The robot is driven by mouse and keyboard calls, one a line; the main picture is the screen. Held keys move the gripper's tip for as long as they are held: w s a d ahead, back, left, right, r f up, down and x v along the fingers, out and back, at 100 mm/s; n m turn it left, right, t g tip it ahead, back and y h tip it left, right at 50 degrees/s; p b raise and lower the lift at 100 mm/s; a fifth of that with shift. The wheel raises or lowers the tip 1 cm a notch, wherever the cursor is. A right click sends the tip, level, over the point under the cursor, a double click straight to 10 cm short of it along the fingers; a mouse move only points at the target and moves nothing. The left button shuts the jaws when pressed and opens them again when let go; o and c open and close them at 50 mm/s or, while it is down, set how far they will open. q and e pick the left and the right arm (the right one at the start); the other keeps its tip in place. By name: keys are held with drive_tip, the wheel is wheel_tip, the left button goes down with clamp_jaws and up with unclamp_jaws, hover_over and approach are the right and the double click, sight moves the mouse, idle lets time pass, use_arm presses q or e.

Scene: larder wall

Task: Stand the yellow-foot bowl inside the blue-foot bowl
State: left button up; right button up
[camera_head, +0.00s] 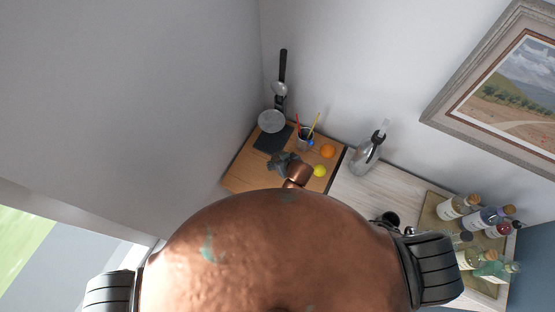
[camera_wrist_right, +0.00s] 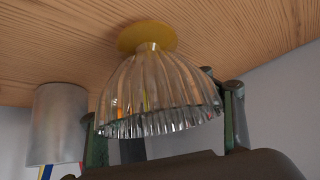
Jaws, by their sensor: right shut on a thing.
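The yellow-foot bowl (camera_wrist_right: 158,95) is ribbed clear glass with a flat yellow foot (camera_wrist_right: 147,36). The right wrist view is upside down, so the bowl is upright, its foot at or close to the wooden surface. My right gripper (camera_wrist_right: 166,132) is shut on it, with a finger on either side near the rim. In the head view my right gripper (camera_head: 280,160) is small and dark over the wooden board, and the bowl cannot be made out there. I cannot make out the blue-foot bowl in either view. My left gripper is not in view.
On the board (camera_head: 250,172) are a pencil cup (camera_head: 304,140), an orange fruit (camera_head: 327,151), a yellow fruit (camera_head: 320,171) and a dark slab (camera_head: 273,139). The cup also shows in the wrist view (camera_wrist_right: 55,120). A glass bottle (camera_head: 366,157) and a bottle tray (camera_head: 430,212) stand right.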

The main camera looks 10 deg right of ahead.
drive_tip(key=shift+f, duration=0.3)
drive_tip(key=shift+f, duration=0.1)
drive_tip(key=o, duration=1.7)
drive_tip(key=shift+o, duration=0.2)
